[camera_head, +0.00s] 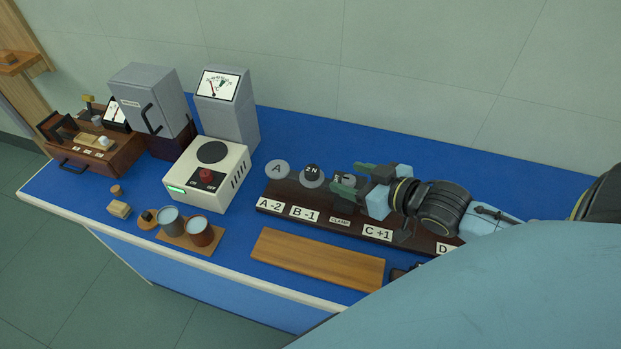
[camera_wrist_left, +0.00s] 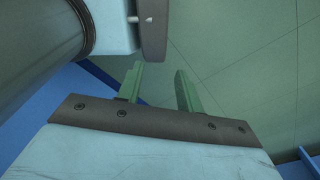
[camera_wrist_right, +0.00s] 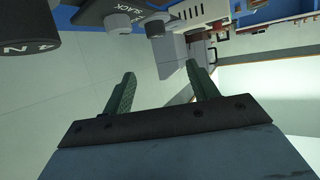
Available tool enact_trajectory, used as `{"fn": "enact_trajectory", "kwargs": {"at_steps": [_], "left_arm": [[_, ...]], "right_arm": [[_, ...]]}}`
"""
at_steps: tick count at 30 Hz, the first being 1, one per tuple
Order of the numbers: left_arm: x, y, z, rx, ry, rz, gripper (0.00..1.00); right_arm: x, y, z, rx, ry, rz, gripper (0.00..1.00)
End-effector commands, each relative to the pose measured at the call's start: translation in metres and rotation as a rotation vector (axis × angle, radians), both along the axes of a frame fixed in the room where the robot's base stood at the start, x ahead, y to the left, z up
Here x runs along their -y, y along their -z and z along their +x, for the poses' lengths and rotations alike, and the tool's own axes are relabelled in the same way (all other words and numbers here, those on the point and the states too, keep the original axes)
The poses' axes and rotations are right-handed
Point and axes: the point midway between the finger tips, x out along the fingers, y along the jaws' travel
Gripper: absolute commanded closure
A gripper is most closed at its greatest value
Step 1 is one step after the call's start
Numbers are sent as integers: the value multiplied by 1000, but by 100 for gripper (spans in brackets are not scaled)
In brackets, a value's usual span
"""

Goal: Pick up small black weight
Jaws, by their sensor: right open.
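A small black weight marked 2N (camera_head: 312,169) sits on a grey disc on the dark labelled board. My right gripper (camera_head: 353,180) is open just to the right of it, apart from it, with its green fingers over the board. Another dark, labelled piece (camera_head: 347,179) shows partly behind the right fingers. In the right wrist view the fingers (camera_wrist_right: 160,72) are spread with nothing between them, and a black cylinder marked 4 N (camera_wrist_right: 28,38) shows at upper left. My left gripper (camera_wrist_left: 160,70) shows only in its own wrist view, open and empty, facing a plain green surface.
A wooden plank (camera_head: 317,259) lies in front. Two cups (camera_head: 200,232) stand at front left. Bare blue bench lies behind the board.

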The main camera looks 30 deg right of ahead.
Motion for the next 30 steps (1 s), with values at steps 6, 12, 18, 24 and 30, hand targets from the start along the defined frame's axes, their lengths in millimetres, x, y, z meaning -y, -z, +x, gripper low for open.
{"fn": "enact_trajectory", "kwargs": {"at_steps": [6,12,18,24,30], "left_arm": [[2,13,20,32,0,-4,64],[2,14,22,35,0,-4,64],[1,17,16,26,0,-3,64],[1,19,13,21,0,-2,64],[1,19,12,20,0,-1,64]], "right_arm": [[-1,15,3,1,1,0,41],[-6,22,27,5,1,0,41],[-13,35,55,2,1,1,41],[-17,43,71,1,1,0,41],[-19,49,82,1,1,1,41]]}}
